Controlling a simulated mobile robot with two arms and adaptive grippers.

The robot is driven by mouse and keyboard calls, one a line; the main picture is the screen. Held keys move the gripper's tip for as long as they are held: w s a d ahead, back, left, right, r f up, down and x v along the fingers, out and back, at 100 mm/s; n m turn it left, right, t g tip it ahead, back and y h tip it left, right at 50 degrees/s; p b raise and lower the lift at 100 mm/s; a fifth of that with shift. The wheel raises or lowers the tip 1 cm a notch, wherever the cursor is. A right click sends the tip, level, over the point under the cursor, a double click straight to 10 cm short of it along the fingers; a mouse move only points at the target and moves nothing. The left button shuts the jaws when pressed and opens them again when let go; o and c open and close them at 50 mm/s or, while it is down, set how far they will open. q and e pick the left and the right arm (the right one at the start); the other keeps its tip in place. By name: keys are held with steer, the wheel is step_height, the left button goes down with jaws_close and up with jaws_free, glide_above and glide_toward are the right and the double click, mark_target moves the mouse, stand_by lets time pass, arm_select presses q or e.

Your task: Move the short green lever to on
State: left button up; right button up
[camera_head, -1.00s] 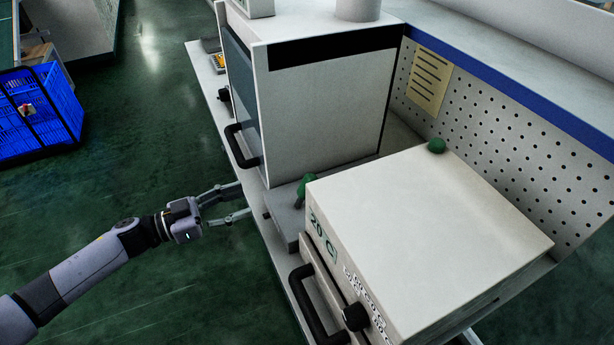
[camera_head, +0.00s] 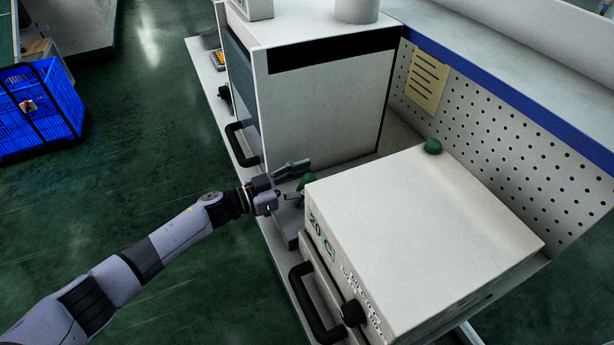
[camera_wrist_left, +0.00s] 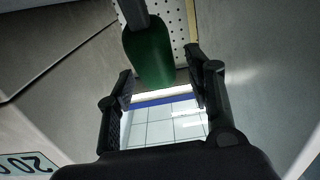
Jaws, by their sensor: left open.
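A green-knobbed lever (camera_head: 307,181) stands in the gap between the two white machines, near the front. My left gripper (camera_head: 299,180) is open, with its fingers at this lever. In the left wrist view the green grip (camera_wrist_left: 150,58) on its grey stem shows between the open fingers and slightly beyond their tips; I cannot tell whether they touch it. A second green knob (camera_head: 433,146) shows behind the nearer machine, its stem hidden. The levers' lengths cannot be fully compared. My right gripper is not in view.
The nearer white box machine (camera_head: 430,230) marked "20 C" stands just right of my gripper. The taller machine (camera_head: 325,110) with a black handle stands behind. A pegboard wall (camera_head: 500,130) closes the back. Open floor lies left, with a blue crate (camera_head: 40,110).

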arm_select(q)
steer(key=shift+d, duration=0.1)
jaws_close()
stand_by(0.7)
